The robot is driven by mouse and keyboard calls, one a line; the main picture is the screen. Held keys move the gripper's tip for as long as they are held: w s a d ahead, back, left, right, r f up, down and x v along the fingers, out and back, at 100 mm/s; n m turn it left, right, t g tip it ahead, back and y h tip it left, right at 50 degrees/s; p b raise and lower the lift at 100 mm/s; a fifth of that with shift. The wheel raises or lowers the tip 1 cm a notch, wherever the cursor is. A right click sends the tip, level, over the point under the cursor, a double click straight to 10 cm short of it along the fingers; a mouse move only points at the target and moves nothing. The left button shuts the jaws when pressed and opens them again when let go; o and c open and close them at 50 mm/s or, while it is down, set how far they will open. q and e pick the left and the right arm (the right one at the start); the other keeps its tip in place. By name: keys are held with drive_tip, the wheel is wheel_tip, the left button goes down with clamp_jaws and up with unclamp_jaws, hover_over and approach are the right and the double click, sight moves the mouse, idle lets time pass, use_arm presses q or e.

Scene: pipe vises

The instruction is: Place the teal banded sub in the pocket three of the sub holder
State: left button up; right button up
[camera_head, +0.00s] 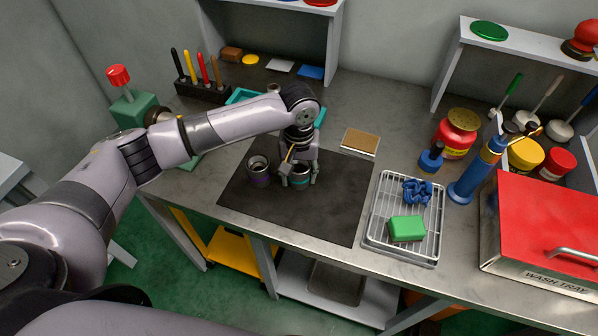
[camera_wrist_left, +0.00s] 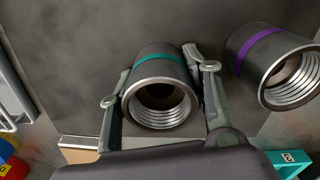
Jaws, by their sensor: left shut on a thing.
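The teal banded sub (camera_head: 300,181) is a dark metal sleeve with a teal band, upright at the dark mat. My left gripper (camera_head: 299,183) comes down from above, shut on it. In the left wrist view the teal banded sub (camera_wrist_left: 162,70) sits between the two fingers (camera_wrist_left: 163,95), its threaded open end toward the camera. I cannot tell whether it touches the mat. A teal holder (camera_head: 243,96) lies behind my left forearm, mostly hidden; its pockets do not show. A teal corner with a small label (camera_wrist_left: 289,162) shows in the left wrist view. My right gripper is not in view.
A purple banded sub (camera_head: 259,171) stands close left of the held sub on the dark mat (camera_head: 325,218). To the right are a wire rack tray (camera_head: 377,222) with a green block, a blue torch and a red wash tray (camera_head: 545,225). The mat's right part is clear.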

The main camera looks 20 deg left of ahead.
use_arm(q)
drive_tip(key=o, duration=1.4)
